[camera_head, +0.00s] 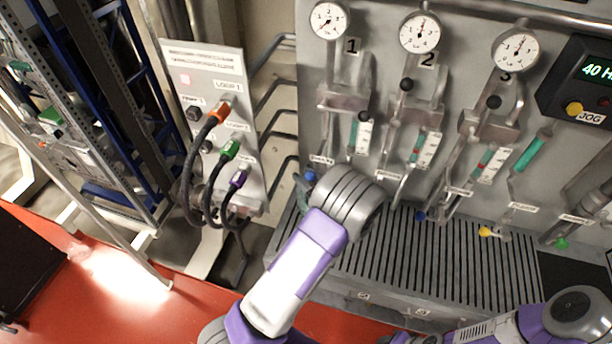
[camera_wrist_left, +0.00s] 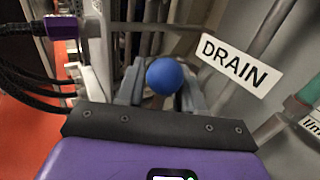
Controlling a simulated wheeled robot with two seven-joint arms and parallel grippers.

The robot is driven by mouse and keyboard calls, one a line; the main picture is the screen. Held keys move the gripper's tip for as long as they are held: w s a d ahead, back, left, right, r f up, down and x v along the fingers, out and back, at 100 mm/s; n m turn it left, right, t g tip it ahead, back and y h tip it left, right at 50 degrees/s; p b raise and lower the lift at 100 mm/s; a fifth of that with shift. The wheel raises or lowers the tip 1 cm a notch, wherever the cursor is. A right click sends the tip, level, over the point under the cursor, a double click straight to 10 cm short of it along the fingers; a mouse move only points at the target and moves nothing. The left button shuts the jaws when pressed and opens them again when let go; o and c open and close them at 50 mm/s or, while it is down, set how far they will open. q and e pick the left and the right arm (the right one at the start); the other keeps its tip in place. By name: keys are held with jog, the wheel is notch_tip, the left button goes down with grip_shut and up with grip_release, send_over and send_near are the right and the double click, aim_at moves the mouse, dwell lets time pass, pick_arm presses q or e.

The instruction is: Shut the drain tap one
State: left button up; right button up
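Drain tap one shows as a blue ball knob (camera_head: 310,177) under the left gauge column marked 1, below a small white label. In the left wrist view the blue ball (camera_wrist_left: 170,77) sits beside a plate reading DRAIN (camera_wrist_left: 236,65). My left gripper (camera_head: 301,188) is at this knob, mostly hidden behind my wrist. In the left wrist view its two grey fingers (camera_wrist_left: 163,92) stand apart, one on each side of the ball. The ball hides the fingertips, so I cannot tell whether they touch it.
A slotted grey bench (camera_head: 440,265) lies below the gauge panel. A connector panel (camera_head: 228,92) with thick cables stands to the left, near the left arm. A blue rack is farther left.

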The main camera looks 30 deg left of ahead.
pick_arm(q)
jog(key=shift+w, duration=0.1)
grip_shut()
jog(key=shift+a, duration=0.1)
